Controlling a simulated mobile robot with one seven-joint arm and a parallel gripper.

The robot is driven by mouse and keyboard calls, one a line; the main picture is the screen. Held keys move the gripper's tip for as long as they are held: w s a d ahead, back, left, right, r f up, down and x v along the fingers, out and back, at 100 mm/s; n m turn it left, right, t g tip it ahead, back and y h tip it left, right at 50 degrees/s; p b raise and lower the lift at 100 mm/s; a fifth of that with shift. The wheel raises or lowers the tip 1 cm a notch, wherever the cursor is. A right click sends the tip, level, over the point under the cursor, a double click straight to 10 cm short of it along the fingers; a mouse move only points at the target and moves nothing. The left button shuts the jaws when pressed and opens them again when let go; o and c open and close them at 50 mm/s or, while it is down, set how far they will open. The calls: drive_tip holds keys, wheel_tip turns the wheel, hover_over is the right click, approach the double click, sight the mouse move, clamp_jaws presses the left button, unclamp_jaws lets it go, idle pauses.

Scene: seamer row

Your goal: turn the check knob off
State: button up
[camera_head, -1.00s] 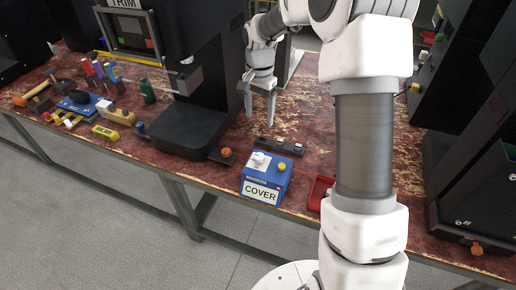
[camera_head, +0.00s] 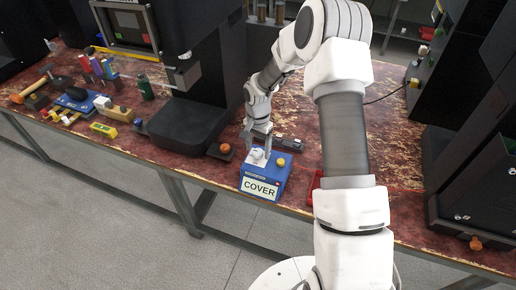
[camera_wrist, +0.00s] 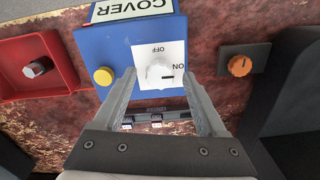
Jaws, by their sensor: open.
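A white knob (camera_wrist: 160,72) sits on a white plate marked OFF and ON, on a blue box (camera_wrist: 95,45) labelled COVER. Its dark pointer mark points right in the wrist view, beside the word ON. No label reading "check" is visible. My gripper (camera_wrist: 159,82) is open, with one finger on each side of the knob; I cannot tell whether they touch it. In the head view my gripper (camera_head: 257,149) is low over the blue box (camera_head: 264,180), partly hiding the knob (camera_head: 257,158).
A yellow button (camera_wrist: 104,76) is on the same box, close to one finger. An orange knob (camera_wrist: 240,66) on a dark base is to the right. A red tray (camera_wrist: 62,48) with a grey knob (camera_wrist: 38,67) is to the left. A dark bar (camera_head: 290,142) lies behind the box.

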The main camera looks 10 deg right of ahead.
drive_tip(key=shift+f, duration=0.1)
clamp_jaws()
idle(0.4)
drive_tip(key=n+b, duration=0.1)
drive_tip(key=n, duration=0.3)
drive_tip(key=shift+n, duration=0.4)
drive_tip(key=n, duration=0.4)
drive_tip(key=shift+n+b, duration=0.3)
drive_tip(key=shift+b, duration=0.05)
drive_tip(key=n, duration=0.4)
drive_tip(key=shift+n, duration=2.2)
